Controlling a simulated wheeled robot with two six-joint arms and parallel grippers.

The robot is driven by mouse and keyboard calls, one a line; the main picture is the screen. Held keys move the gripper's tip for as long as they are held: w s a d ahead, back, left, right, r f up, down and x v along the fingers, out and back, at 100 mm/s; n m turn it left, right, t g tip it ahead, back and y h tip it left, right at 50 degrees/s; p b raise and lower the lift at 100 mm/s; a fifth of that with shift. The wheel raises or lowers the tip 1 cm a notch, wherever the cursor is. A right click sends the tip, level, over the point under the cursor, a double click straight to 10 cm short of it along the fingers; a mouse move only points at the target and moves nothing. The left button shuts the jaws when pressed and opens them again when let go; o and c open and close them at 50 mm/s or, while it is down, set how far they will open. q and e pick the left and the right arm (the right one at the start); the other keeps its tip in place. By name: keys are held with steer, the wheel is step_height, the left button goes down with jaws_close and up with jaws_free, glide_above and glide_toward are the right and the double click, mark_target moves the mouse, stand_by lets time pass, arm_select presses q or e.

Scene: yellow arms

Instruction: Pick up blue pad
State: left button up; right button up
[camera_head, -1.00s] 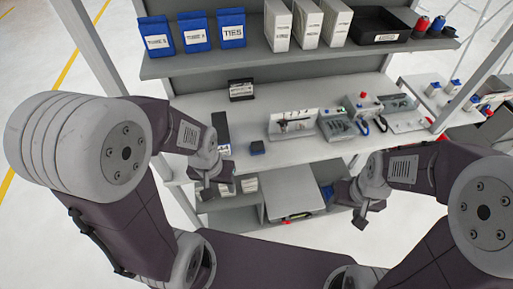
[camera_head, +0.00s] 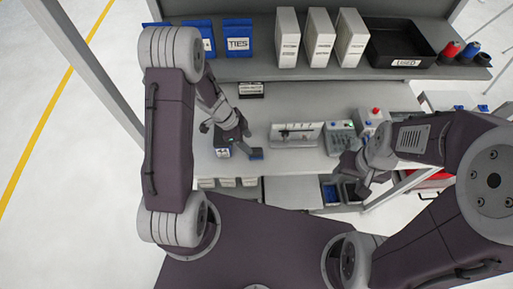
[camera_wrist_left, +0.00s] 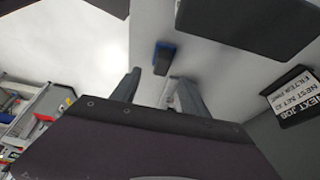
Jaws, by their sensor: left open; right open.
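The blue pad (camera_head: 256,153) is a small dark block with blue sides, lying on the light worktop near its front edge. It also shows in the left wrist view (camera_wrist_left: 164,57), beyond the fingers. My left gripper (camera_head: 238,135) is above the worktop, just left of the pad in the head view. Its fingers (camera_wrist_left: 157,90) are apart with nothing between them, and it does not touch the pad. My right gripper (camera_head: 362,182) is in front of the bench at the right, away from the pad, open and empty.
A panel device (camera_head: 296,134) and a grey control box (camera_head: 341,138) stand right of the pad. A black label holder (camera_head: 250,90) stands behind. The upper shelf holds white binders (camera_head: 319,38), a black tray (camera_head: 402,45) and blue bins.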

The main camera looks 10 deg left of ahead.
mark_target(256, 150)
arm_select(q)
steer(key=b+x, duration=0.1)
steer(key=x, duration=0.2)
steer(key=shift+d+f, duration=0.25)
steer(key=shift+f, duration=0.05)
steer(key=shift+w+f, duration=0.15)
steer(key=shift+w, duration=0.15)
steer(key=b+x, duration=0.1)
steer(key=x, duration=0.3)
steer(key=shift+s+f, duration=0.1)
steer(key=shift+f, duration=0.2)
steer(key=shift+d+f, duration=0.1)
arm_select(e)
step_height(256, 150, down, 3)
steer(key=shift+w+d+r, duration=0.1)
steer(key=shift+d, duration=0.05)
arm_select(q)
steer(key=c, duration=0.7)
jaws_close()
